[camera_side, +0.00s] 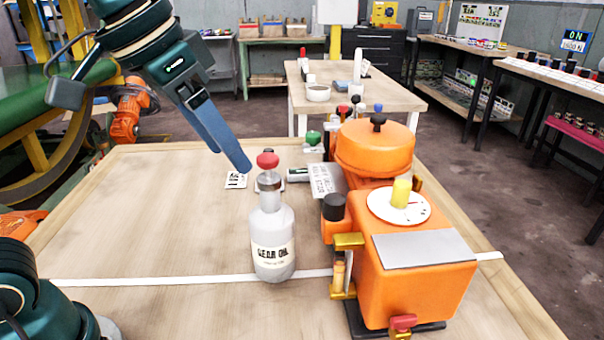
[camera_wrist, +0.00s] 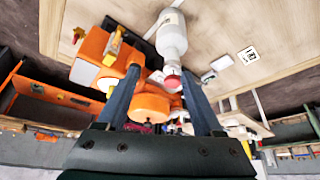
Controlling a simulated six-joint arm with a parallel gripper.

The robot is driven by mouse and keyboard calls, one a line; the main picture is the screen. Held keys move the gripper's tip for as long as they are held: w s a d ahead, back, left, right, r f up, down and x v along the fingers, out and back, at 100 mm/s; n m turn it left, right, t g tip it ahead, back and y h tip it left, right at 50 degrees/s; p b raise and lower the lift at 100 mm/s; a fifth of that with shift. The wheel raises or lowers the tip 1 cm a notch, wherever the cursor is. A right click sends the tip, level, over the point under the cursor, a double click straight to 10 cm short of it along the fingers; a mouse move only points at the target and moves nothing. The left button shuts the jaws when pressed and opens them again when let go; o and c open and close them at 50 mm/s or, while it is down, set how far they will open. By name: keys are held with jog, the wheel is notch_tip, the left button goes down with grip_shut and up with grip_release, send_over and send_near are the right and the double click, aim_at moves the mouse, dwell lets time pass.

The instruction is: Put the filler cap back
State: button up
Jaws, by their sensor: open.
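A white gear oil bottle (camera_side: 271,236) stands upright on the table, left of an orange machine (camera_side: 415,275). A red cap (camera_side: 268,160) sits at the top of its neck; it also shows in the wrist view (camera_wrist: 173,84). The machine has a black cap (camera_side: 335,207) on its left side and a black knob (camera_side: 378,122) on top. I cannot tell which of these is the filler cap. My gripper (camera_side: 247,167) is open and empty, its blue fingertips just left of the red cap. In the wrist view, the red cap appears between my fingers (camera_wrist: 163,72), nearer the right one.
The machine has a white dial with a yellow knob (camera_side: 401,192) and brass fittings (camera_side: 348,241) facing the bottle. Small parts and a green-topped item (camera_side: 313,138) stand behind the bottle. A printed card (camera_side: 236,180) lies on the table. The left of the tabletop (camera_side: 150,220) is clear.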

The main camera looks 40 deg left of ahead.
jog(key=s+a+f+n+y, duration=0.1)
jog(key=s+a+f+n, duration=0.1)
jog(key=s+f, duration=0.6)
notch_tip(320, 180, down, 2)
jog(key=shift+s+a+f, duration=0.1)
jog(key=shift+s+a, duration=0.2)
jog(key=shift+a, duration=0.4)
